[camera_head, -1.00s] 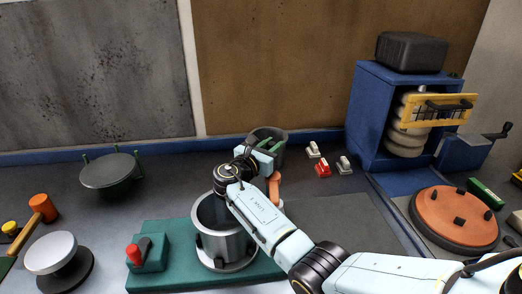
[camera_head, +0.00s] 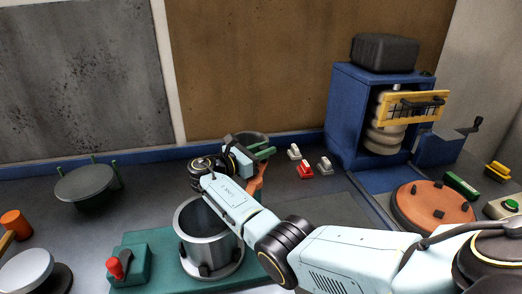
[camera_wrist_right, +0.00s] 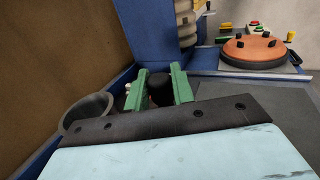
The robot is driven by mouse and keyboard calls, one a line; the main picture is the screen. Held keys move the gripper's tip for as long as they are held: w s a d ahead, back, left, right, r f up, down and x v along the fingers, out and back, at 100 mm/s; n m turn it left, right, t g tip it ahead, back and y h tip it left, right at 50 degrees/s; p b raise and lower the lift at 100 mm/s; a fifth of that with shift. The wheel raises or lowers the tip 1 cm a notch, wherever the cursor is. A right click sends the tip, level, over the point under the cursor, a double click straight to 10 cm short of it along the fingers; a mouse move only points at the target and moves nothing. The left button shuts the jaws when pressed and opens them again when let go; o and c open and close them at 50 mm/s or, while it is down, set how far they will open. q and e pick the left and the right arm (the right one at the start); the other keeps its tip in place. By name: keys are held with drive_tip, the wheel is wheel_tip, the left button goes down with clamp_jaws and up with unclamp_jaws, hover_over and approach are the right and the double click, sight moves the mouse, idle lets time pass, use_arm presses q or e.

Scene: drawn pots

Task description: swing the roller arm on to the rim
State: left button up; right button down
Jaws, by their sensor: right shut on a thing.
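The steel cylinder (camera_head: 210,252), open at the top, stands on a teal base (camera_head: 130,252) in the head view. Its round rim is partly behind my right arm. My right gripper (camera_head: 264,153) has green fingers and is behind and right of the cylinder, apart from its rim. An orange-brown part (camera_head: 260,180), probably the roller arm, shows just below the gripper, mostly hidden by my arm. In the right wrist view the green fingers are shut on a dark rounded knob (camera_wrist_right: 160,90). My left gripper is not in view.
A dark bucket (camera_head: 262,140) stands behind the gripper. Small red and white switches (camera_head: 305,170) lie right of it. A blue cabinet (camera_head: 345,130) and an orange turntable (camera_head: 425,205) are farther right. A red-knobbed lever (camera_head: 114,267) sits on the base's left.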

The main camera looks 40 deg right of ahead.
drive_tip(key=shift+s+f, duration=0.1)
drive_tip(key=c, duration=1.2)
unclamp_jaws()
drive_tip(key=shift+d, duration=0.1)
drive_tip(key=a+b, duration=0.2)
drive_tip(key=a, duration=1.1)
drive_tip(key=shift+a, duration=0.2)
